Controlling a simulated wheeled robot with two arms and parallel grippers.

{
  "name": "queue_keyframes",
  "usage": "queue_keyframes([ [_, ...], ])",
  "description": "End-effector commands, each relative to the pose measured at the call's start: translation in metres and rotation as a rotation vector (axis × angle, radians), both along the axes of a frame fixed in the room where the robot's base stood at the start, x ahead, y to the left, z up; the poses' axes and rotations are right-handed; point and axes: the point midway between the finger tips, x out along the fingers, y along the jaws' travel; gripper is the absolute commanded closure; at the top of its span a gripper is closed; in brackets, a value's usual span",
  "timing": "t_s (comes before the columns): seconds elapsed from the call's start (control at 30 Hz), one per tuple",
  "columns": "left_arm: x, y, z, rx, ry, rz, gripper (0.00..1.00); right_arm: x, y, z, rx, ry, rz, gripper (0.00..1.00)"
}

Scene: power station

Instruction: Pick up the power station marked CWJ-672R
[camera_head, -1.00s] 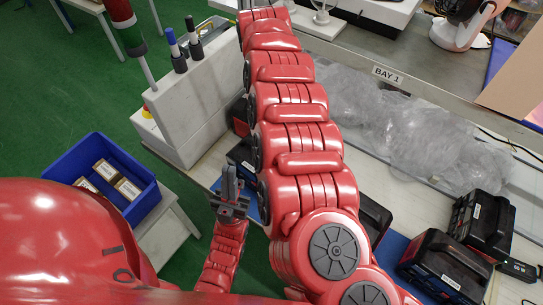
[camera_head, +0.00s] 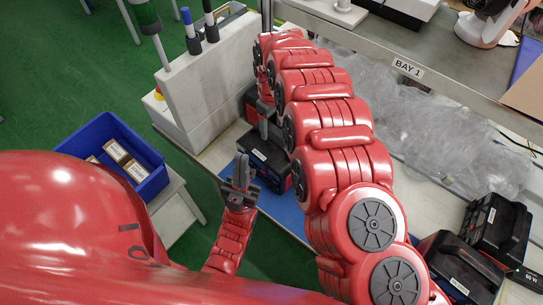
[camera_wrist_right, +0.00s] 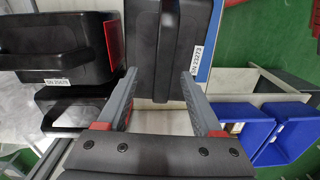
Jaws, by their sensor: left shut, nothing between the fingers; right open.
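A black power station (camera_head: 258,158) with a carry handle lies on a blue mat (camera_head: 284,205), partly behind my right arm. In the right wrist view a black power station (camera_wrist_right: 142,48) with a handle fills the upper middle, with a white serial label on its right side. My right gripper (camera_wrist_right: 156,77) is open, its fingertips either side of the lower handle area; contact cannot be told. My left gripper (camera_head: 241,178) is shut and empty, held up in front of the mat. I cannot read CWJ-672R on any unit.
More black power stations stand at the right (camera_head: 455,265) (camera_head: 497,225) and beyond the mat (camera_head: 251,105). Another (camera_wrist_right: 62,50) sits close left of the right fingers. A grey-white cabinet (camera_head: 200,85) stands behind. A blue bin (camera_head: 82,137) holds small boxes. Clear plastic wrap (camera_head: 420,130) covers the back.

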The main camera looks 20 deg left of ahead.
Motion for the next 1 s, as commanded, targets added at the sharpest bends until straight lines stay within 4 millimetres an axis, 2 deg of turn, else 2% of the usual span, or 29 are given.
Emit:
queue_keyframes([
  [0.13, 0.0, 0.0, 0.01, 0.0, 0.0, 0.0, 1.0, -0.003, 0.0, -0.006, -0.001, 0.002, 0.0, 0.32],
  [0.33, 0.0, 0.0, 0.03, 0.0, 0.0, 0.0, 1.0, -0.007, -0.001, -0.027, -0.002, -0.001, 0.001, 0.32],
  [0.53, 0.0, 0.0, 0.033, 0.0, 0.0, 0.0, 1.0, -0.006, -0.001, -0.048, -0.001, -0.002, 0.0, 0.32],
  [1.0, 0.0, 0.0, 0.032, 0.0, 0.0, 0.0, 1.0, -0.007, 0.0, -0.052, 0.002, -0.001, 0.001, 0.32],
])
